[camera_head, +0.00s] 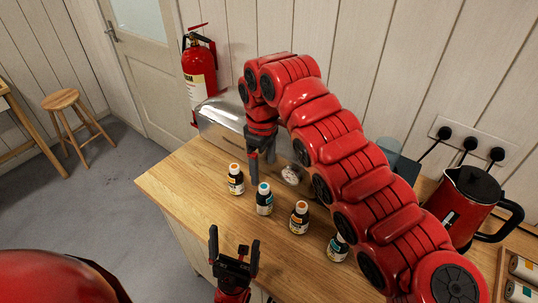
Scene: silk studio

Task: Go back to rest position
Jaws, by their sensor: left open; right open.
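My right arm (345,165) arches across the table from the lower right. Its gripper (254,172) points down between the metal box and the row of bottles, open, with nothing seen between its fingers. My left gripper (235,248) is open and empty at the table's front edge, fingers pointing up in the picture. Several small dark bottles stand upright in a slanting row: an orange-capped one (236,182), a blue-capped one (264,202), another orange-capped one (299,219) and a teal-capped one (337,250), partly hidden by my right arm.
The wooden table (175,187) is bare at its left end. A shiny metal box (222,124) stands at the back, partly behind my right arm. A red kettle (462,205) and a wooden tray (502,283) are at right. A fire extinguisher (199,75) and stool (62,100) stand beyond the table.

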